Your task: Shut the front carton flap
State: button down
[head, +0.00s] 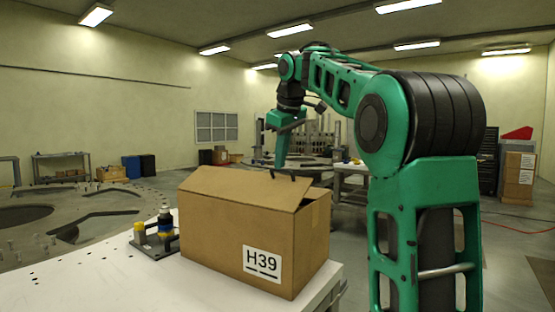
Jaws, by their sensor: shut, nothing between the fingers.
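A brown cardboard carton (238,238) with an H39 label stands on a pale worktop. Its front flap (245,187) rises from the top edge above the label and leans back over the box. A gap shows at the right end, beneath the flap's raised edge. My gripper (283,173) reaches down behind the flap's far edge, near its right end. Dark tips show just at that edge; I cannot tell whether they touch the cardboard. The gripper is shut and holds nothing. The carton's inside and other flaps are mostly hidden.
A dark fixture with yellow parts (157,242) sits close to the carton's left side. The worktop (120,280) is clear at the front left. A large round plate (70,215) lies beyond at left. Benches with equipment stand behind the carton.

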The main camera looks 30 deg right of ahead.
aim_at(286, 178)
jog(key=shift+w+d+f, duration=0.35)
jog(key=shift+d+f, duration=0.35)
jog(key=shift+d, duration=0.1)
jog(key=shift+w+d+f, duration=0.35)
jog(key=shift+d+f, duration=0.35)
jog(key=shift+d, duration=0.05)
jog(key=shift+w+d+f, duration=0.2)
jog(key=shift+d+f, duration=0.25)
jog(key=shift+f, duration=0.15)
jog(key=shift+w+d+f, duration=0.15)
jog(key=shift+d+f, duration=0.25)
jog(key=shift+f, duration=0.15)
